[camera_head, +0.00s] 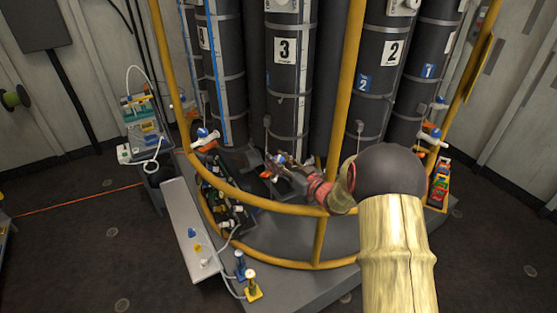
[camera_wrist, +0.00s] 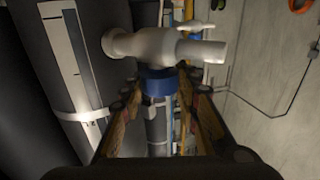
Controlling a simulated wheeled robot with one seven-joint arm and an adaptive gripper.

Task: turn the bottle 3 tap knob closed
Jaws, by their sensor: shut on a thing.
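Bottle 3 (camera_head: 285,85) is a tall dark cylinder with a white "3" label, strapped upright in the middle of the head view. Low at its front, my gripper (camera_head: 283,163) is at a blue tap knob (camera_head: 281,158), reaching in from the right. In the wrist view the white tap body (camera_wrist: 160,47) runs across the top, with the blue knob (camera_wrist: 158,84) below it. My gripper (camera_wrist: 160,98) has a finger on either side of the knob and is shut on it. The fingers partly hide the tap in the head view.
A yellow rail (camera_head: 285,208) curves around the bottles, with a yellow post (camera_head: 345,85) close to my arm. Bottle 2 (camera_head: 386,85) stands to the right. Another white tap (camera_head: 205,143) is at the left. A grey bench (camera_head: 185,225) with coloured knobs stands outside the rail.

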